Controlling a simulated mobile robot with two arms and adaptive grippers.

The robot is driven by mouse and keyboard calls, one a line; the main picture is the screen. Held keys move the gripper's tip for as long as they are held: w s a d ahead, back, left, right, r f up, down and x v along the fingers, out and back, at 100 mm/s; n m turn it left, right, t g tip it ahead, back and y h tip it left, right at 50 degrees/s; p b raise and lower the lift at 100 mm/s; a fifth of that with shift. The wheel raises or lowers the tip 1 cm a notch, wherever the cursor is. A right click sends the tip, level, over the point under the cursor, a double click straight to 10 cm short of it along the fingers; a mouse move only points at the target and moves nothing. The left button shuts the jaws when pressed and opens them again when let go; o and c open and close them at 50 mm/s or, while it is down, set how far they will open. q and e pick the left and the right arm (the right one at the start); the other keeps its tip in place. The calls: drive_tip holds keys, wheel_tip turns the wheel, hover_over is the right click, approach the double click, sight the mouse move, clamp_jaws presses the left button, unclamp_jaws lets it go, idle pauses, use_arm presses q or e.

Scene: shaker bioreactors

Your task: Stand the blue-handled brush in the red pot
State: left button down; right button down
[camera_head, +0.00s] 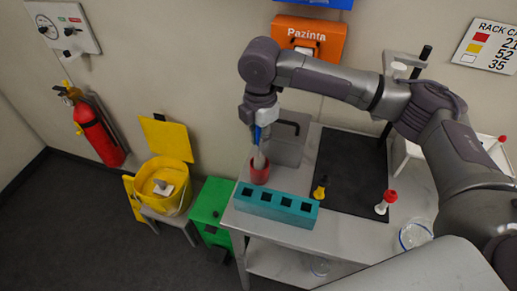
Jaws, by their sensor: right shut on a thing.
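The blue-handled brush (259,158) is upright below my right gripper (259,121). The gripper points down and is shut on its blue handle, most of which the fingers hide. The brush's pale grey lower part reaches down to the mouth of the red pot (260,173). I cannot tell from this angle how deep it is in the pot. The red pot stands on the grey bench behind the teal block. My left gripper is not in view.
A teal block (300,213) with several square holes is at the bench's front edge. A dark tap (289,124) is right of the gripper.

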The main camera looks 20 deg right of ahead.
sight(260, 155)
wheel_tip(260, 155, down, 4)
drive_tip(key=shift+w+r+p, duration=0.1)
drive_tip(key=shift+w+p, duration=0.05)
drive_tip(key=shift+p, duration=0.3)
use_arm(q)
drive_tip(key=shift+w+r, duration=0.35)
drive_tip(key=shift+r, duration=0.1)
use_arm(e)
drive_tip(key=shift+f, duration=0.25)
drive_tip(key=c, duration=1.1)
unclamp_jaws()
drive_tip(key=shift+f, duration=0.1)
wheel_tip(260, 155, up, 11)
drive_tip(key=b, duration=0.2)
drive_tip(key=shift+b, duration=0.35)
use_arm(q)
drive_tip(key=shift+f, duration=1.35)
use_arm(e)
drive_tip(key=shift+r, duration=0.65)
